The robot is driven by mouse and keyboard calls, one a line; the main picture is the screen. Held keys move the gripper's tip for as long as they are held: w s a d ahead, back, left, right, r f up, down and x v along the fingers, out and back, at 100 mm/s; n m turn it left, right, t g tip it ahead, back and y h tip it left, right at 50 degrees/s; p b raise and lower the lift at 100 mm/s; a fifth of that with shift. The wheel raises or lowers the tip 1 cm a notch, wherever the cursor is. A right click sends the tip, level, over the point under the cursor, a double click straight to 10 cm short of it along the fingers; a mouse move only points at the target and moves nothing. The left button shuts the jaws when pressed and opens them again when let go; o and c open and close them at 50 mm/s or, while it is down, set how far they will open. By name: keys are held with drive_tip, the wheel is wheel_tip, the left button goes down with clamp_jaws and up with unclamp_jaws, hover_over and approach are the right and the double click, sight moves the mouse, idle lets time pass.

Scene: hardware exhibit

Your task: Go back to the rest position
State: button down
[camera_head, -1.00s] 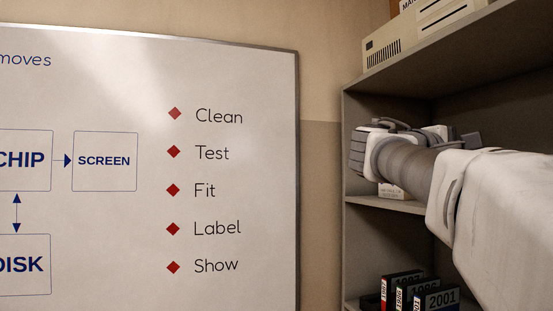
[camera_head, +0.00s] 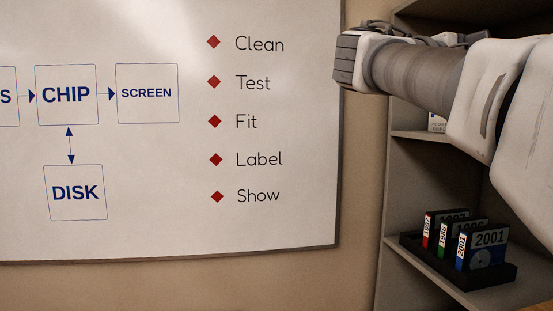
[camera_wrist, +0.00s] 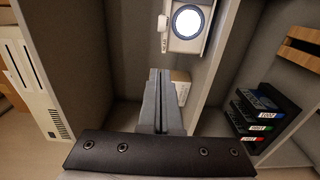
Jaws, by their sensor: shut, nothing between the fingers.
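My gripper (camera_wrist: 157,100) shows in the wrist view with its grey fingers together and nothing between them. It points into a shelf unit (camera_wrist: 120,55), in front of an open compartment. In the head view my arm reaches in from the right, across the front of the shelf unit (camera_head: 398,165). The fingers cannot be made out in the head view.
A black tray (camera_head: 495,282) of labelled disk boxes (camera_head: 488,240) stands on a lower shelf. A whiteboard (camera_head: 120,225) hangs on the wall at left. The wrist view shows a beige computer case (camera_wrist: 35,85), a device with a round lit face (camera_wrist: 187,22) and a small white box (camera_wrist: 181,88).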

drive_tip(key=s+a+f+n+t+y, duration=0.1)
drive_tip(key=a+f+t+y, duration=0.3)
drive_tip(key=f, duration=0.8)
drive_tip(key=s+a+f+n+g+y, duration=0.1)
drive_tip(key=a+f+y, duration=0.3)
drive_tip(key=f, duration=0.7)
drive_tip(key=s+a+f+m+y, duration=0.1)
drive_tip(key=s+a+f+y, duration=0.3)
drive_tip(key=a+f, duration=0.3)
drive_tip(key=s+a+f+m+y, duration=0.2)
drive_tip(key=s+a+f+y, duration=0.3)
drive_tip(key=f, duration=0.7)
drive_tip(key=shift+a+f+t+y, duration=0.4)
drive_tip(key=shift+a+y, duration=0.1)
drive_tip(key=shift+a, duration=0.45)
drive_tip(key=shift+d, duration=0.2)
